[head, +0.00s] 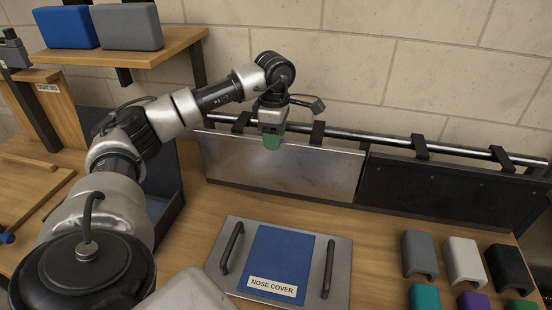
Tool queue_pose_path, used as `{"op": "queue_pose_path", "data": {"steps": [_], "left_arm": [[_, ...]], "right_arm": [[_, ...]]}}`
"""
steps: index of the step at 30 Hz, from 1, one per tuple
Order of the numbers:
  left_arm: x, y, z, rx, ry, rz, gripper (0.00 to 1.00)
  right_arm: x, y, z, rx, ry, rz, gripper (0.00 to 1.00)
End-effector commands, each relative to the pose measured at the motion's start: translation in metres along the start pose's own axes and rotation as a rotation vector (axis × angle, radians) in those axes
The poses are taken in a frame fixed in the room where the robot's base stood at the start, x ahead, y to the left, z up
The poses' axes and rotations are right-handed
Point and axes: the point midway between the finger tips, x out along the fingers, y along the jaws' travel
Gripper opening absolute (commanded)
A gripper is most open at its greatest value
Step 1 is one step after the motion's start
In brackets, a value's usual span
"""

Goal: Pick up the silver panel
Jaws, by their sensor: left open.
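The silver panel (310,172) stands upright below a horizontal metal tube, at the back of the wooden bench. My left gripper (271,143) is open and points down at the panel's top edge, left of the panel's middle. Its green fingertips overlap the upper part of the panel in the head view. I cannot tell whether they touch it. The part of the panel behind the fingertips is hidden. My right gripper is not in view.
A black panel (445,190) stands right of the silver one, under the same tube (460,148). A grey plate with two handles and a blue "NOSE COVER" panel (275,262) lies in front. Several coloured blocks (464,262) sit at front right. A shelf (125,52) holds blue and grey blocks.

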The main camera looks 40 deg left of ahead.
Motion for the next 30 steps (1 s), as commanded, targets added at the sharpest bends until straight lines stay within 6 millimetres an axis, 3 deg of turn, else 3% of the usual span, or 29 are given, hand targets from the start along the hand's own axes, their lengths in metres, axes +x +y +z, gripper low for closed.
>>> {"op": "queue_pose_path", "data": {"steps": [5, 13, 22, 30], "left_arm": [[0.019, 0.000, 0.000, 0.000, 0.001, -0.001, 0.49], [0.022, 0.000, 0.000, 0.000, -0.001, 0.001, 0.47], [0.021, 0.000, 0.000, 0.000, -0.001, 0.001, 0.01], [0.021, 0.000, 0.000, 0.000, -0.001, 0.001, 0.00]], "right_arm": [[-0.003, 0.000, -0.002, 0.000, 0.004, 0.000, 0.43], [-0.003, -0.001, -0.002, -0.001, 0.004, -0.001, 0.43], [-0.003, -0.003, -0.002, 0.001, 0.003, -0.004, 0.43], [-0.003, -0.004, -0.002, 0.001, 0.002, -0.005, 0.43]]}}
